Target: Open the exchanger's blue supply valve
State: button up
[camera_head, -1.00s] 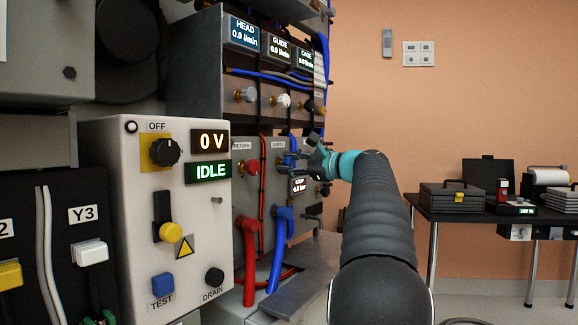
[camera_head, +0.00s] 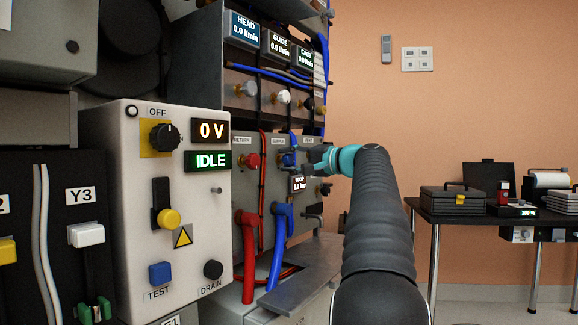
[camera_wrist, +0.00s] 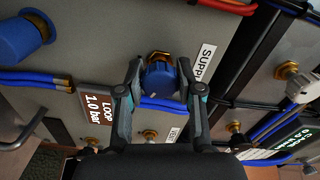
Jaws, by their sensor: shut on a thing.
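The blue supply valve knob (camera_wrist: 160,80) sits on a brass stem on the grey panel, beside the SUPPLY label (camera_wrist: 206,62). In the wrist view my gripper (camera_wrist: 160,72) has one finger on each side of it and is shut on it. In the head view my gripper (camera_head: 298,161) reaches in from the right and partly hides the blue knob (camera_head: 286,160). The LOOP display (camera_wrist: 97,113) beside the valve reads 1.0 bar.
The red return knob (camera_head: 250,160) is left of the supply valve. Red (camera_head: 248,262) and blue (camera_head: 277,250) hoses hang below. Thin blue lines (camera_wrist: 90,80) cross the panel close to my fingers. A row of upper knobs (camera_head: 283,97) sits above.

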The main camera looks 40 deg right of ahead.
jog(key=n+b, duration=0.1)
jog(key=n, duration=0.4)
jog(key=shift+f+b, duration=0.15)
jog(key=shift+b, duration=0.2)
dwell(0.4)
jog(key=o, duration=1.2)
jog(key=shift+c, duration=0.2)
jog(key=v, duration=1.2)
